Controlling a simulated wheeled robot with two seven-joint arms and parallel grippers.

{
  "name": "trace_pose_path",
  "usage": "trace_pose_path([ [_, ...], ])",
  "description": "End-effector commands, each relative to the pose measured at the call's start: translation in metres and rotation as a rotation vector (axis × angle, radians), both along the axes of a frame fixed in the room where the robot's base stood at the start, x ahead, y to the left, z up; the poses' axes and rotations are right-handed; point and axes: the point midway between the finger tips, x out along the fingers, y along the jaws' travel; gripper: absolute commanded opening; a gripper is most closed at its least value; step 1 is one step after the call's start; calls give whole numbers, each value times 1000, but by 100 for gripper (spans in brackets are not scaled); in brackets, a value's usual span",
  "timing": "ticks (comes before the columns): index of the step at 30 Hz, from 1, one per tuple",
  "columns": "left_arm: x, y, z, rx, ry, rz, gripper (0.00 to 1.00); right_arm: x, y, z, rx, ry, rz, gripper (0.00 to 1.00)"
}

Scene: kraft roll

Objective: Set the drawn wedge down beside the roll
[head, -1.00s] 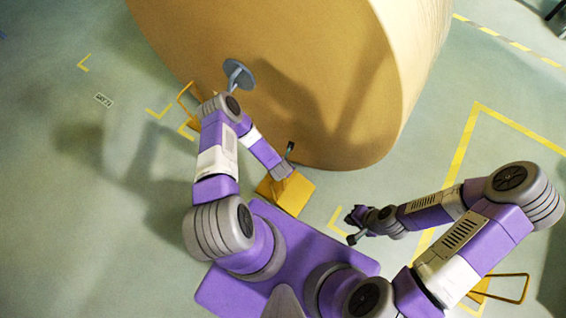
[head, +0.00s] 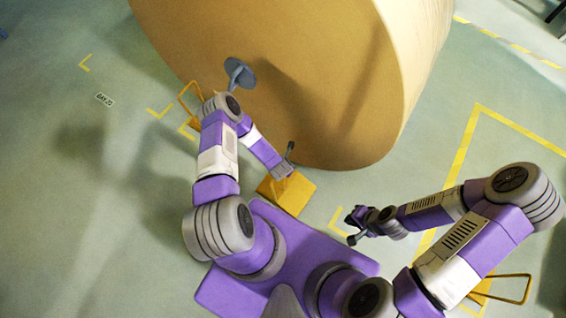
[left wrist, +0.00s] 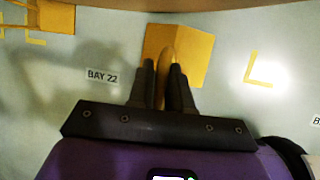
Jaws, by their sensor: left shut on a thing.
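A yellow-orange wedge (head: 287,194) is at the lower edge of the big brown roll (head: 290,80). My left gripper (head: 286,162) is at this wedge. In the left wrist view its fingers (left wrist: 166,84) are shut on the wedge's upright handle (left wrist: 166,62), with the wedge's plate (left wrist: 194,58) behind them. A strip of floor shows there between the wedge and the roll (left wrist: 220,5). I cannot tell whether the wedge touches the floor. My right gripper (head: 354,228) is open and empty, to the right of the wedge.
Another wedge (head: 195,122) with a looped handle stands at the roll's left side. A third wedge (head: 480,290) is at the lower right, partly behind my right arm. Yellow floor marks (head: 470,125) and a bay label (head: 104,99) lie on open floor.

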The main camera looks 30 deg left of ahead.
Motion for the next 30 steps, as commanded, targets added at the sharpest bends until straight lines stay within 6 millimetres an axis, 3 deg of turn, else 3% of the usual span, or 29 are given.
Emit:
trace_pose_path([
  [1,-2,-3,-10,-12,8,-3,0,0,0,-4,0,0,0,0],
  [30,-4,-1,-25,-11,13,6,0,0,0,-15,0,0,0,0],
])
